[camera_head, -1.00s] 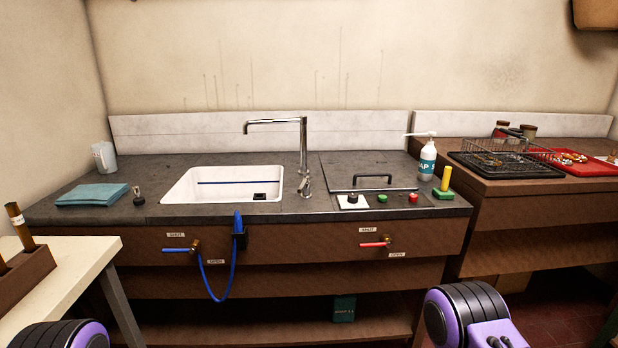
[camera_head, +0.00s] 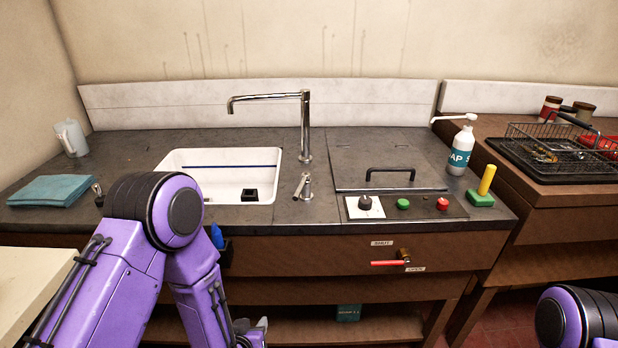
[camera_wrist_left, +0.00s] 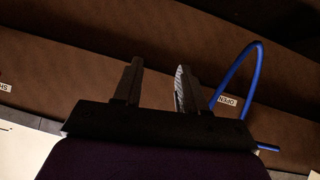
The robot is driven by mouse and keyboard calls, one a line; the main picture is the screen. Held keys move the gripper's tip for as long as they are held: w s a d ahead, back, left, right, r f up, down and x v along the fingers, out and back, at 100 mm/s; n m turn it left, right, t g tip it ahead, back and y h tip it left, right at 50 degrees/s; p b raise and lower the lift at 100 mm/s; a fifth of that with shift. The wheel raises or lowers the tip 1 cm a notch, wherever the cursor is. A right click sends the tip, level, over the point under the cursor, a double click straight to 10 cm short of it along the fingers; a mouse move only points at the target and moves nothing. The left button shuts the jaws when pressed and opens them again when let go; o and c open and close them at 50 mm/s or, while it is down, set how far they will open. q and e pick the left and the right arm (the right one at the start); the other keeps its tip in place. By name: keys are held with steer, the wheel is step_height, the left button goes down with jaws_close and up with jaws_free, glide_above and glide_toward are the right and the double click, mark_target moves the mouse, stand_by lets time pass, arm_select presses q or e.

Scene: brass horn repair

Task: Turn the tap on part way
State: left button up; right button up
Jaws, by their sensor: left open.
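No water stream shows. My left gripper (camera_head: 250,330) is low in front of the counter, below the worktop, well apart from the lever. In the left wrist view the gripper (camera_wrist_left: 158,85) has its two fingers apart with nothing between them. Only part of my right arm shows at the lower right; its gripper is out of view.
The white sink (camera_head: 262,212) is left of the lever. A lid with a black handle (camera_head: 390,170), a control panel (camera_head: 425,206) and a soap bottle (camera_head: 460,150) are to the right. A red-handled valve (camera_head: 388,263) is on the front. A blue hose (camera_wrist_left: 236,72) hangs near my left gripper.

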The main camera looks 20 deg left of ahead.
arm_select(q)
steer(key=w+d+r+m+t, duration=0.1)
steer(key=w+d+r+t, duration=0.15)
steer(key=w+r, duration=0.7)
steer(key=m+t+h+p, duration=0.1)
steer(key=m+t+p, duration=0.1)
steer(key=t, duration=0.3)
glide_toward(299, 187)
steer(key=w, duration=0.3)
steer(key=w+p, duration=0.1)
steer(key=w, duration=0.2)
steer(key=w+p, duration=0.1)
steer(key=w, duration=0.2)
steer(key=shift+w+f, duration=0.25)
steer(key=shift+w, duration=0.1)
steer(key=shift+w+a+p, duration=0.1)
steer(key=shift+w+p, duration=0.15)
steer(key=shift+p, duration=0.05)
jaws_close()
arm_select(e)
steer(key=r, duration=0.5)
steer(key=shift+s+d+r, duration=0.1)
steer(key=shift+s+r, duration=0.1)
steer(key=shift+r, duration=0.15)
